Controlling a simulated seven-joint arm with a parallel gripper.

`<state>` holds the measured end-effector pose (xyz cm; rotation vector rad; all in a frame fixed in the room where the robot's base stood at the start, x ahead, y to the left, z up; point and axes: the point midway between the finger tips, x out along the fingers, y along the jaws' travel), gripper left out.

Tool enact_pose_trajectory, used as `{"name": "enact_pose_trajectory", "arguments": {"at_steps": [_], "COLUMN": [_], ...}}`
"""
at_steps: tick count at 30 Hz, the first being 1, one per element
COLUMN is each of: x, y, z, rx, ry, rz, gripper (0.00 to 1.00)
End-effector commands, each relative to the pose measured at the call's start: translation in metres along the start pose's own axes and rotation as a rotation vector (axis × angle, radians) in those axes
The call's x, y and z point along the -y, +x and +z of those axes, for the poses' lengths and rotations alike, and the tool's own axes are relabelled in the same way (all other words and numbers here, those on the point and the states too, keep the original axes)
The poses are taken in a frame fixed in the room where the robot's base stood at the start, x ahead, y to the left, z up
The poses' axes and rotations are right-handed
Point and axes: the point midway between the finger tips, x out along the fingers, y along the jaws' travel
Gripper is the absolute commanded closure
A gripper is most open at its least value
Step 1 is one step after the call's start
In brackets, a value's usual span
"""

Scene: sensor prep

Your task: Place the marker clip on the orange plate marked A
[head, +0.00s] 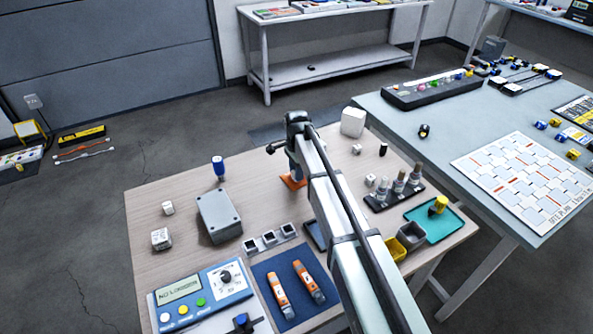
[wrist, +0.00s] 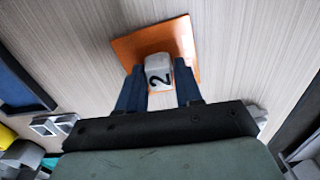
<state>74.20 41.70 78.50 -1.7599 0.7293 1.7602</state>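The orange plate (wrist: 188,38) lies on the wood-grain table; its edge also shows in the head view (head: 291,184) below my gripper. No letter on it is visible. My gripper (wrist: 160,72) is over the plate, its two blue fingers shut on a light grey piece (wrist: 157,62) marked with a black 2. This piece may be the marker clip; its lower part is hidden. It appears over the near half of the plate, and I cannot tell if it touches it. In the head view my arm hides most of the gripper (head: 295,168) and the piece.
A black stand with probes (head: 394,193), a teal tray (head: 434,222) and a large white block (head: 353,121) are to the right. Bare table surrounds the plate.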

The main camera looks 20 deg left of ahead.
Motion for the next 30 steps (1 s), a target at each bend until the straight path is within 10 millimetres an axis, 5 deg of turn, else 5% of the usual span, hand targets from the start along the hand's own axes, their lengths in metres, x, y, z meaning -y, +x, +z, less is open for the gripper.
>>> {"name": "enact_pose_trajectory", "arguments": {"at_steps": [6,17,30], "x": [0.000,0.000,0.001], "y": [0.000,-0.007,-0.078], "z": [0.000,0.000,0.000], "rx": [0.000,0.000,0.000], "ry": [0.000,0.000,0.000], "rz": [0.000,-0.001,-0.002], "gripper": [0.44,0.44,0.44]}}
